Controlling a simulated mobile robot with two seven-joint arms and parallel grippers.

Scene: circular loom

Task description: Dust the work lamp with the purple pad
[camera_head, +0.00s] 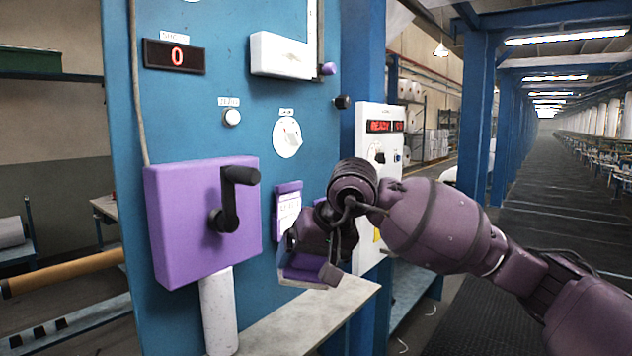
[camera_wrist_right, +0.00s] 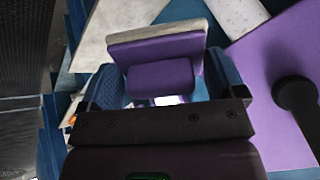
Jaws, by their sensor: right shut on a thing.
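My right gripper (camera_head: 308,246) is in front of the blue machine panel, above the pale ledge. It is shut on the purple pad (camera_head: 312,268), which hangs under the fingers. In the right wrist view the pad's purple block (camera_wrist_right: 160,78) sits between the two blue fingertips, with a wider purple plate and grey-white layer beyond it. The pad appears clear of the panel. I cannot tell surely which thing is the work lamp; a small lit lamp (camera_head: 441,49) hangs far behind, and a white housing (camera_head: 282,55) sits high on the panel. My left gripper is not in view.
A purple box (camera_head: 200,222) with a black crank (camera_head: 231,200) juts from the blue panel (camera_head: 245,115). A purple-framed card (camera_head: 288,212) is beside my gripper. A white control box (camera_head: 378,160) stands behind my wrist. A pale ledge (camera_head: 300,322) lies below. An open aisle runs right.

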